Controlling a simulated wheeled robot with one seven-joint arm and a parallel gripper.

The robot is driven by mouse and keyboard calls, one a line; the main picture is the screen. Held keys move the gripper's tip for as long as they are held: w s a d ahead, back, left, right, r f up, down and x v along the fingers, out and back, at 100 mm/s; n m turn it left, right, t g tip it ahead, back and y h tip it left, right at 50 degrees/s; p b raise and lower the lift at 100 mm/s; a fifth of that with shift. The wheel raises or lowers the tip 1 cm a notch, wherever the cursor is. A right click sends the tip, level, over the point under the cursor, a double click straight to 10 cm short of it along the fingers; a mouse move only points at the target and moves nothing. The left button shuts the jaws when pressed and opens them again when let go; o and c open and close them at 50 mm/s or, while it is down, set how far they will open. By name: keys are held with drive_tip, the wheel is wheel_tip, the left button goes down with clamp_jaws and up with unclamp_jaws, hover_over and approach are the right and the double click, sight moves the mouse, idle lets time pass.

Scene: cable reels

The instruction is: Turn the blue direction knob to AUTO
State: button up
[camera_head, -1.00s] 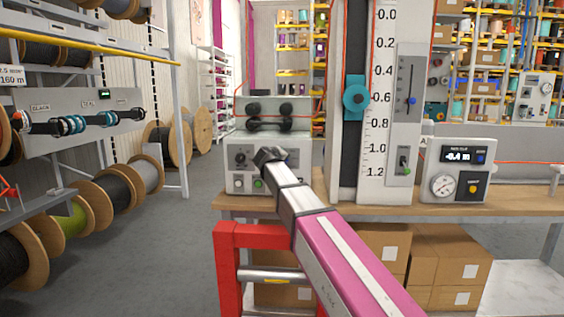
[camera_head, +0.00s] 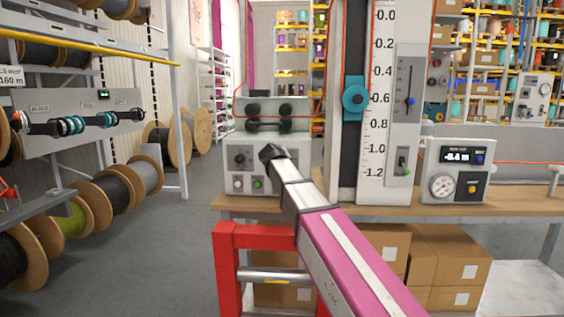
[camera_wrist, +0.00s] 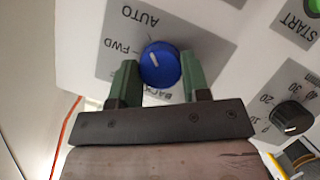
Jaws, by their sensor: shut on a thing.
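The blue direction knob (camera_wrist: 160,64) sits on a grey label plate of a pale control box in the wrist view. The words AUTO, FWD and BACK around it appear upside down. A short white line on the knob points up and slightly left, roughly between FWD and AUTO; the exact setting is hard to tell. My gripper (camera_wrist: 160,82) has its two green fingers on either side of the knob, shut on it. In the head view my gripper (camera_head: 272,153) is at the front of the control box (camera_head: 241,183), and the knob is hidden behind it.
A black dial (camera_wrist: 292,117) and a green START button (camera_wrist: 314,6) are near the knob. The box stands on a wooden bench (camera_head: 450,210) beside a tall scale column (camera_head: 376,185). A red frame (camera_head: 226,270) stands below in front.

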drive_tip(key=shift+s+f, duration=0.1)
drive_tip(key=o, duration=0.9)
drive_tip(key=v, duration=1)
drive_tip(key=shift+s+a, duration=0.15)
drive_tip(key=shift+s, duration=0.2)
